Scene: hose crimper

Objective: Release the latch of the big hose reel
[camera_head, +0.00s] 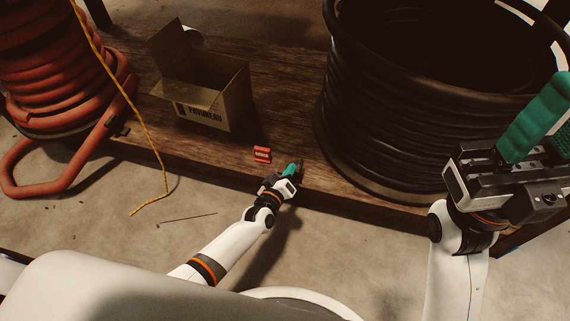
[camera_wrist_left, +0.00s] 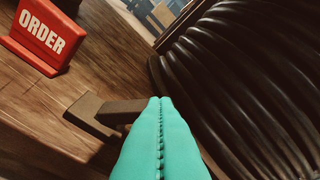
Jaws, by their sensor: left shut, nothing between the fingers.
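The big hose reel, wound with thick black hose (camera_head: 350,130), stands at the right of the wooden platform; its coils also fill the right of the left wrist view (camera_wrist_left: 235,85). A small brown bar with a block at its end (camera_wrist_left: 92,117), which looks like the latch, lies low on the planks beside the reel. My left gripper (camera_head: 292,168) is shut and empty at the platform's front edge. Its teal fingertips (camera_wrist_left: 160,102) overlap the bar's near end in the wrist view; I cannot tell if they touch. My right gripper (camera_head: 545,125) is raised at the right, its fingers apart.
A red ORDER sign (camera_head: 262,154) stands on the platform (camera_head: 285,115) just left of my left gripper. An open cardboard box (camera_head: 228,105) is behind it. A red hose reel (camera_head: 60,95) with a yellow rope (camera_head: 130,100) stands at the left. The front floor is mostly clear.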

